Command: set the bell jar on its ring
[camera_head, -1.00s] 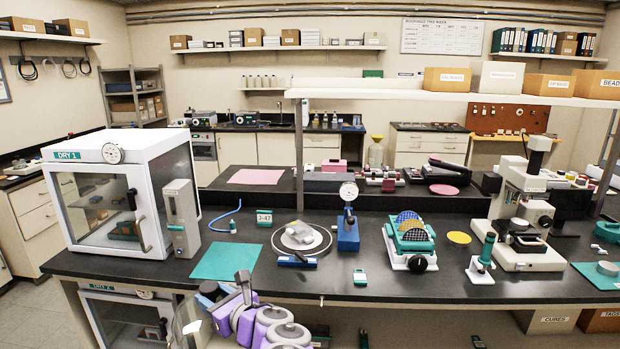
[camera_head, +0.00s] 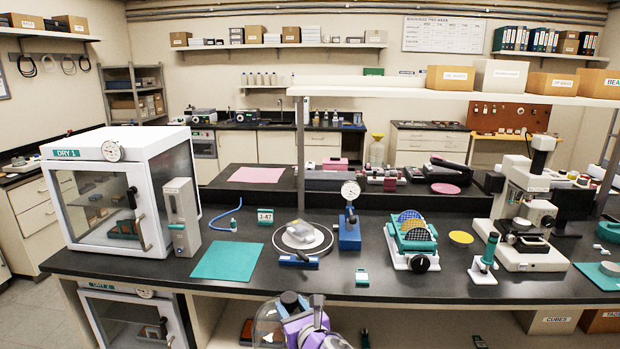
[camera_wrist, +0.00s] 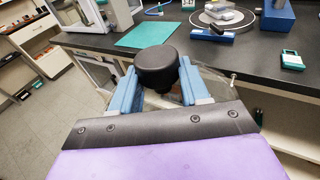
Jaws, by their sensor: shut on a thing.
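The bell jar is a clear glass dome (camera_head: 266,328) with a black knob (camera_wrist: 157,66), low in front of the bench edge. In the wrist view my gripper (camera_wrist: 158,80) has its blue fingers shut on the knob. Its clear wall shows faintly behind the fingers, and its rim is not clearly visible. The ring (camera_head: 326,246) is a dark band around a pale round plate on the bench, beyond the jar. A small greyish clear object (camera_head: 298,229) sits on the plate. The ring also shows at the top of the wrist view (camera_wrist: 194,21).
A blue dial gauge stand (camera_head: 349,236) is right of the ring. A teal mat (camera_head: 227,261) and a white dry cabinet (camera_head: 110,205) are left. An overhead shelf (camera_head: 440,95) spans the bench.

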